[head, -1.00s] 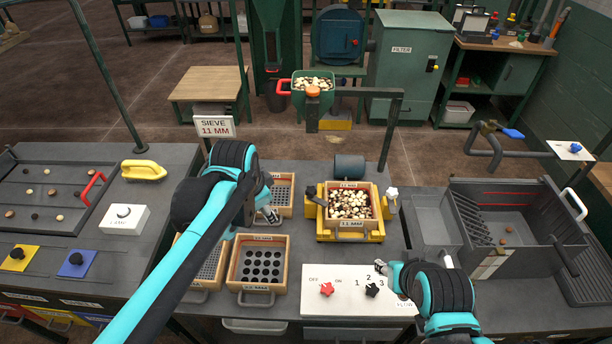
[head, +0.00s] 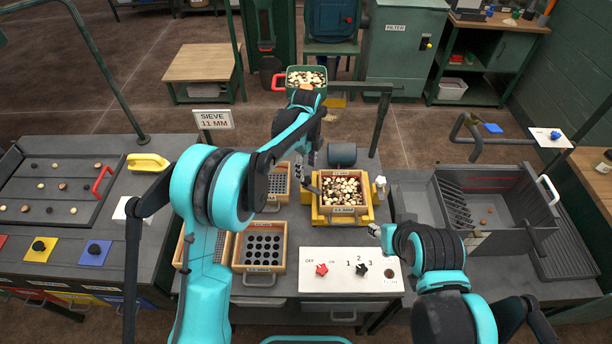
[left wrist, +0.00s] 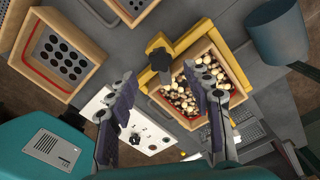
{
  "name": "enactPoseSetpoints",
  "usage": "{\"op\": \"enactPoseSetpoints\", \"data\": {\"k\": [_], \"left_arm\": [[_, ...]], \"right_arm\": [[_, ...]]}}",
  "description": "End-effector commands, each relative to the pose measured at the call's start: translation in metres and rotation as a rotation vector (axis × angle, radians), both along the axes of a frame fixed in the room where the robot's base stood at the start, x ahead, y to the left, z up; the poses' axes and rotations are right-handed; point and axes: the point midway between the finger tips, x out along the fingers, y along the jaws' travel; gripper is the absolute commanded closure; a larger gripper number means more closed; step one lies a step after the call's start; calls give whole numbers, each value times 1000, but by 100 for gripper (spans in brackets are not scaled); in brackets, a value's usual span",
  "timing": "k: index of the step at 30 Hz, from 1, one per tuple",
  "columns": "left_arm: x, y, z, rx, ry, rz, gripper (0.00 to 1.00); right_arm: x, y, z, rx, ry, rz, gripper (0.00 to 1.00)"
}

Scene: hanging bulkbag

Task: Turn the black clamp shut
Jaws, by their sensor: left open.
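The black clamp (head: 311,188) is at the left side of the yellow sieve frame (head: 321,216). In the left wrist view, its dark star-shaped knob (left wrist: 159,56) sits on the yellow frame's corner. My left gripper (head: 309,157) is above and just behind the clamp. In the left wrist view, its fingers (left wrist: 160,82) are spread with nothing between them, and the knob shows beyond them. Whether the clamp is touched is not clear, but it looks apart. My right gripper (head: 376,231) is by the white panel's upper right corner; its jaws are too small to read.
A wooden sieve box (head: 344,209) with mixed pieces sits in the frame. A white clamp (head: 380,186) is on the right side. A dark grey cylinder (head: 342,154) stands behind. The white panel (head: 332,287) with red and black knobs lies in front. Empty sieves are at left.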

Motion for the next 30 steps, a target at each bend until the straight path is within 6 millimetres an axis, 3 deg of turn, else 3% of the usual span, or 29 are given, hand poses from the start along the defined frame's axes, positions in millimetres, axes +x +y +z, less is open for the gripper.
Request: {"op": "enactPoseSetpoints", "data": {"k": [3,9,19,20,25,30], "left_arm": [[0,0,-23,-1,-1,1,50],[0,0,-46,-1,-1,2,50],[0,0,-50,0,-1,3,50],[0,0,-50,0,-1,3,52],[0,0,-50,0,-1,3,97],[0,0,-50,0,-1,4,100]], "right_arm": [[0,0,-6,0,0,0,60],[0,0,-10,0,0,0,60],[0,0,-10,0,0,0,60],[0,0,-10,0,0,0,60],[0,0,-10,0,0,0,60],[0,0,-10,0,0,0,60]]}}
